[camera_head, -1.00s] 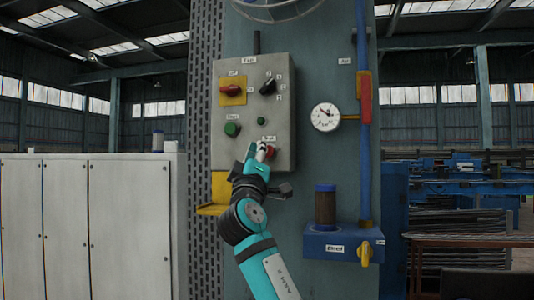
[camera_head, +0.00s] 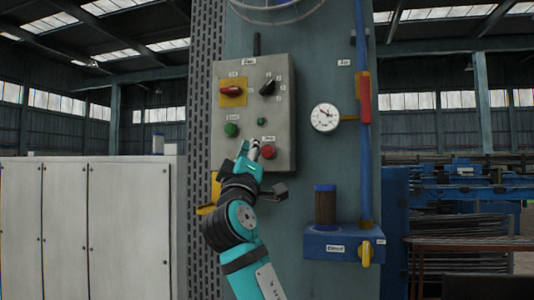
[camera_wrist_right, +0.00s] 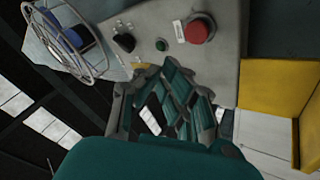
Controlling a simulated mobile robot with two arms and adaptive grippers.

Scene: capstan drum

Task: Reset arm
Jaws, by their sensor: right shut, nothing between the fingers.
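My right gripper (camera_head: 252,150) is in front of the lower part of a grey control box (camera_head: 284,125). It is shut and empty, just left of the red button (camera_head: 268,152). In the right wrist view, my right gripper's fingers (camera_wrist_right: 172,95) are below the panel, and the red button (camera_wrist_right: 200,28) shows above and to the right of them. A green button (camera_head: 232,130), a small green light (camera_head: 261,121), a red rotary switch (camera_head: 232,91) on a yellow plate and a black selector (camera_head: 268,87) are on the box. My left gripper is not in view.
A pressure gauge (camera_head: 324,117) and a blue vertical pipe (camera_head: 364,180) stand to the right of the box. A blue unit (camera_head: 318,243) with a yellow valve handle (camera_head: 365,252) is lower right. A yellow bracket (camera_head: 215,188) is behind my arm. White cabinets (camera_head: 105,225) stand at left.

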